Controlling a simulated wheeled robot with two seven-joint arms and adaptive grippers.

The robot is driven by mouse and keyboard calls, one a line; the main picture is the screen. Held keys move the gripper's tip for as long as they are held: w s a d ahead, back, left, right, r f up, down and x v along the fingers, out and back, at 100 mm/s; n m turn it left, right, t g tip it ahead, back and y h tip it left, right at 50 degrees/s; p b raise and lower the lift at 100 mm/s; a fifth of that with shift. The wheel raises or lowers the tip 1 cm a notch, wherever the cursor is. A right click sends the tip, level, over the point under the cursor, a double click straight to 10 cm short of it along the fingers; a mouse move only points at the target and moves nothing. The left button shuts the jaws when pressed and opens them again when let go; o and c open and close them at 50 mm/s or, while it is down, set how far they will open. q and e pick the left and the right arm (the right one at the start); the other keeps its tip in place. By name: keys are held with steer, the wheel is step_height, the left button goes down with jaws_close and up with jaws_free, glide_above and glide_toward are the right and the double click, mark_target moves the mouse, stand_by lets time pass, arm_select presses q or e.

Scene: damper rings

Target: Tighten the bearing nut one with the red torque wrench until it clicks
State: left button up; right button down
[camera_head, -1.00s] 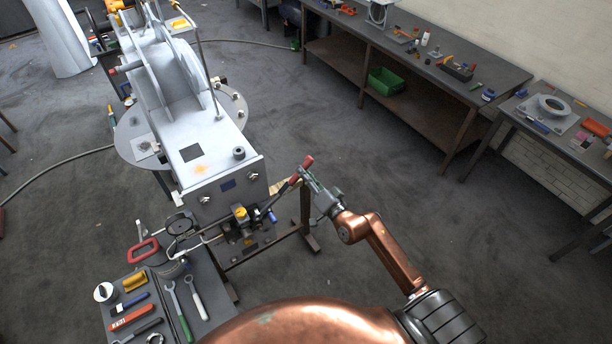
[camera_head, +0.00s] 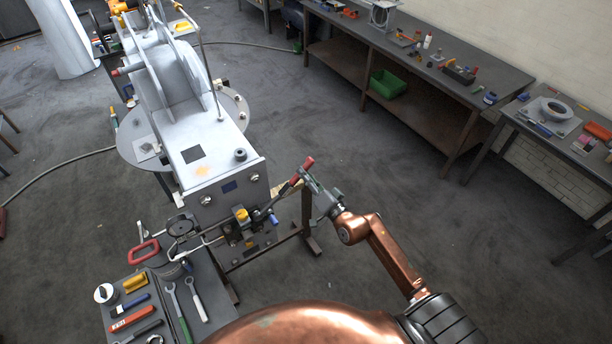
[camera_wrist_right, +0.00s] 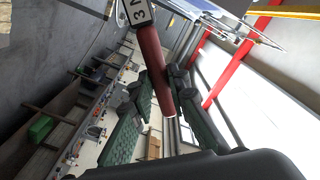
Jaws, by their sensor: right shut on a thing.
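The red torque wrench (camera_head: 308,162) has a red handle that shows on both sides of my right gripper (camera_head: 302,173). Its dark shaft slopes down left toward the fittings at the front of the grey machine. In the right wrist view, the red handle (camera_wrist_right: 153,65) runs between the fingers of my right gripper (camera_wrist_right: 157,92), which is shut on it. A pale label with "3 N" sits at the handle's upper end. Two bolt heads show on the machine's front face, left (camera_head: 205,199) and right (camera_head: 255,177). I cannot tell which part is bearing nut one, or whether the wrench head is seated. My left gripper is out of view.
A tool tray (camera_head: 220,322) with spanners and a red-handled tool stands below left of the machine (camera_head: 215,165). A yellow fitting (camera_head: 241,215) and a blue one lie close to the wrench shaft. Workbenches (camera_head: 450,100) line the right wall. The floor between is clear.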

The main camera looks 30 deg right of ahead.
steer(key=shift+w+r, duration=0.15)
steer(key=shift+w, duration=0.25)
stand_by(0.5)
steer(key=shift+w, duration=0.3)
steer(key=c, duration=1.8)
jaws_free()
steer(key=c, duration=0.4)
